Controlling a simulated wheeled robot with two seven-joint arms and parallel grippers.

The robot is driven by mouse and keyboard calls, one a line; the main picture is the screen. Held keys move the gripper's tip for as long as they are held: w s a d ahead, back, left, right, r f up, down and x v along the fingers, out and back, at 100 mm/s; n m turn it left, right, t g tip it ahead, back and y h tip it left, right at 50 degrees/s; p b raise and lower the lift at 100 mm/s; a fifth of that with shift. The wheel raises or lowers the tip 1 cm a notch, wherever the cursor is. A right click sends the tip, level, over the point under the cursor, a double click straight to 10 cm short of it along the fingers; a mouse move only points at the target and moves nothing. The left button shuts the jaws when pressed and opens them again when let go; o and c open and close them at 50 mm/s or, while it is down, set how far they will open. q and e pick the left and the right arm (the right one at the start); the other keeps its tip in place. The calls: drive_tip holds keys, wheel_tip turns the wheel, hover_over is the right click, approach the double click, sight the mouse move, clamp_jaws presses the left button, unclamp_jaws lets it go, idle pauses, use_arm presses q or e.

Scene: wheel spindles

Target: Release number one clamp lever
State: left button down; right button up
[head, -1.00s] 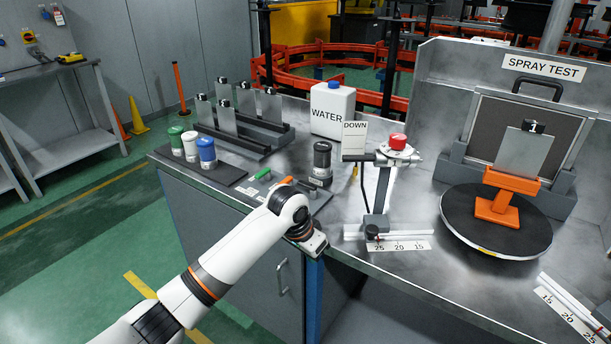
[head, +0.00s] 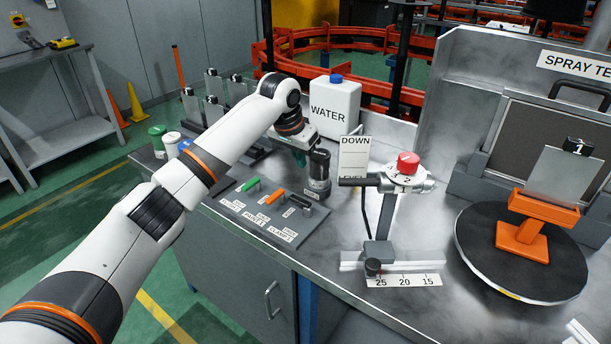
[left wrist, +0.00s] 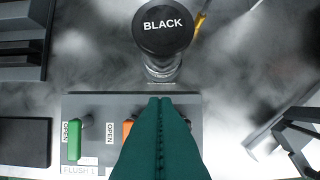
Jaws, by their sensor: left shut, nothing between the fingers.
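The lever panel (head: 262,215) lies near the front edge of the bench. It carries a green lever (head: 251,184), an orange lever (head: 274,196) and a dark lever (head: 300,202), with a CLAMP 1 label at the right end of the row. My left gripper (head: 301,158) is above and behind the panel, beside the black-lidded bottle (head: 319,172). In the left wrist view its green fingers (left wrist: 160,100) are shut and empty, pointing toward the BLACK lid (left wrist: 163,25). My right gripper is out of view.
The white WATER jug (head: 335,106) stands behind my left gripper. To the right are the DOWN sign (head: 354,157), a stand with a red knob (head: 408,162) and the round turntable (head: 480,245). Bare bench lies between panel and stand.

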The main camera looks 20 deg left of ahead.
sight(301, 205)
use_arm(q)
drive_tip(key=x, duration=0.9)
drive_tip(key=shift+w+d+f, duration=0.1)
drive_tip(key=shift+f, duration=0.15)
drive_tip(key=shift+p, duration=0.3)
drive_tip(key=shift+s+a, duration=0.3)
drive_tip(key=shift+s, duration=0.45)
drive_tip(key=shift+s+a+p, duration=0.2)
drive_tip(key=shift+s+p, duration=0.1)
drive_tip(key=shift+s, duration=0.25)
drive_tip(key=shift+s+a+p, duration=0.15)
drive_tip(key=shift+s+p, duration=0.15)
drive_tip(key=shift+s, duration=0.3)
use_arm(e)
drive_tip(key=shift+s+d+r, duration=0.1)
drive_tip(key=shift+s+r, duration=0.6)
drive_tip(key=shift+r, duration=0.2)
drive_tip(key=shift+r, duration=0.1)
